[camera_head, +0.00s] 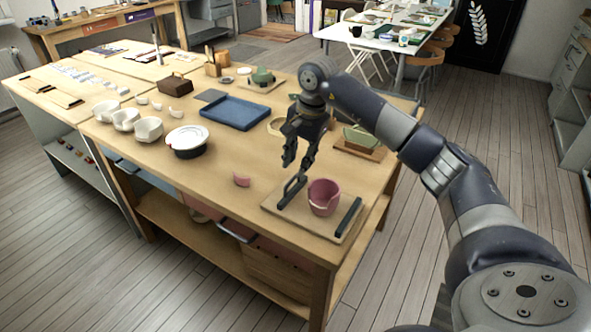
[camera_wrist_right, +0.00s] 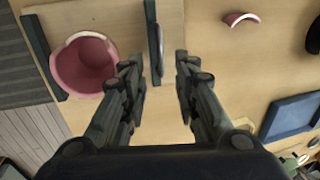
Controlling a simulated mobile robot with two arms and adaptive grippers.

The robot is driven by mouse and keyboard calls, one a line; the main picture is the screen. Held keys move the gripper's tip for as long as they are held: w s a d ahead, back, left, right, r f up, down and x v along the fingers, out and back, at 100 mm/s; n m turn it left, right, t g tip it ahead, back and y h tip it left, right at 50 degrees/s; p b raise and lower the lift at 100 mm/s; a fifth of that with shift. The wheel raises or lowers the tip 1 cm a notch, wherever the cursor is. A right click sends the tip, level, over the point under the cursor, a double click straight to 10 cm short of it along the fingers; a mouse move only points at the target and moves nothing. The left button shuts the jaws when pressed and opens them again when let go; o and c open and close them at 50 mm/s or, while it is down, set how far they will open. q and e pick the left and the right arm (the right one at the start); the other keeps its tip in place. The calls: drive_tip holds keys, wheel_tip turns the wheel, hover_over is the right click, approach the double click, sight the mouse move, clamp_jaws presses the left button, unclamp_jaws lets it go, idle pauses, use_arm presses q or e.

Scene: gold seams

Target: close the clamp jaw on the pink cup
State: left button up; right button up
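The pink cup (camera_head: 323,198) stands upright on a wooden clamp board (camera_head: 310,230), its rim broken on one side. It also shows in the right wrist view (camera_wrist_right: 84,68). A dark movable-looking jaw (camera_head: 290,192) stands left of the cup, with a gap between them; a dark bar (camera_head: 348,216) lies on the cup's other side. In the right wrist view this jaw (camera_wrist_right: 152,35) lies beyond and between my open fingertips. My right gripper (camera_head: 298,166) points down above the jaw. It is open and empty, and contact with the jaw cannot be told. My left gripper is out of view.
A pink shard (camera_head: 242,180) lies left of the board. A green piece on a wooden block (camera_head: 360,140) is behind my gripper. The tabletop around the shard is clear.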

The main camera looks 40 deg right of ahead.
wheel_tip(320, 180, up, 7)
drive_tip(key=s, duration=0.1)
drive_tip(key=shift+s+d+r, duration=0.15)
drive_tip(key=shift+s+d, duration=0.1)
drive_tip(key=shift+d, duration=0.1)
